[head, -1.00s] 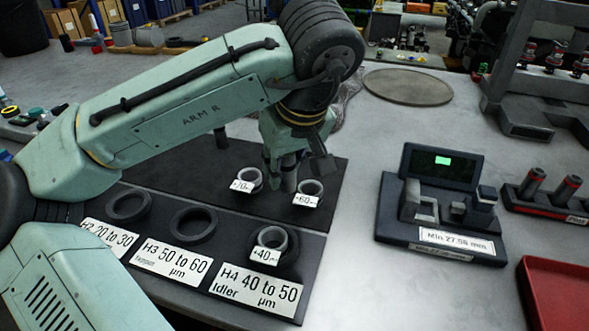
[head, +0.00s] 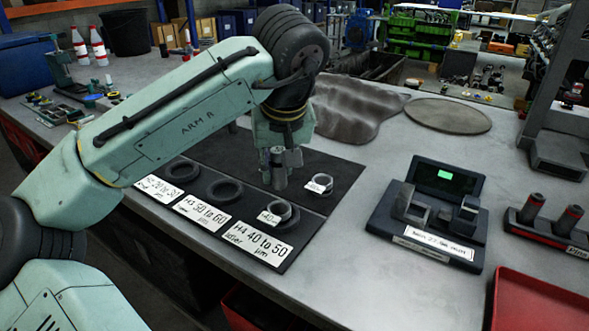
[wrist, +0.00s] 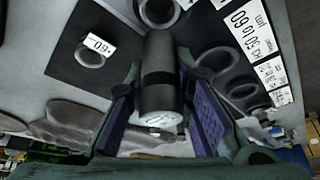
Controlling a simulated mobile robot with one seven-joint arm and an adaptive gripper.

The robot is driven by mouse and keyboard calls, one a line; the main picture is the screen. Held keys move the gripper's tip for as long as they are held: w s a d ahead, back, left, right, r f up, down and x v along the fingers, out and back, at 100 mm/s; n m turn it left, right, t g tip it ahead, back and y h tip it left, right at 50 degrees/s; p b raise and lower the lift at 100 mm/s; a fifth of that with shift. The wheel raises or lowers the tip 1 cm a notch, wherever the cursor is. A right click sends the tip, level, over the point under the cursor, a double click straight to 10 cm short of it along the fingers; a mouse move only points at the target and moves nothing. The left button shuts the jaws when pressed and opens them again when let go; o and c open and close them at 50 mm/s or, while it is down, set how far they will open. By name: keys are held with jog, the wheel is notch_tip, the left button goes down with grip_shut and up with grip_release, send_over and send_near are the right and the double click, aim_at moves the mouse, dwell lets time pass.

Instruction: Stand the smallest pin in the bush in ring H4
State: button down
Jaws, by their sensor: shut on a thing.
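My gripper (head: 279,160) is shut on a dark grey cylindrical pin (wrist: 160,78) with a pale end face. It holds the pin upright over the black mat, up and left of ring H4 (head: 292,229) in the head view. A bush (head: 281,209) with a "40" tag sits in ring H4, above the "H4 40 to 50 Idler" label (head: 258,243). The ring and bush are partly cut off at the top of the wrist view. The pin is apart from this bush. Its lower end in the head view (head: 280,184) seems clear of the mat.
A bush with a "60" tag (head: 320,183) stands on the mat to the right. Empty ring H3 (head: 224,191) and another ring (head: 182,171) lie left. A gauge stand (head: 436,225), a rack with two pins (head: 550,222) and a red tray (head: 540,300) are further right.

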aim_at(277, 206)
jog(key=shift+a, duration=0.1)
jog(key=shift+f+b, duration=2.35)
jog(key=shift+f, duration=0.55)
jog(key=shift+s+f+b, duration=0.2)
jog(key=shift+f+b, duration=0.15)
jog(key=shift+f, duration=0.2)
jog(key=shift+s+f+b, duration=0.2)
jog(key=shift+f+b, duration=0.1)
jog(key=shift+f, duration=0.4)
jog(key=c, duration=1.6)
grip_release()
jog(key=shift+c, duration=0.2)
jog(key=o, duration=0.3)
jog(key=shift+w+f, duration=0.25)
jog(key=shift+f, duration=0.05)
jog(key=shift+r, duration=0.1)
jog(key=shift+r, duration=0.15)
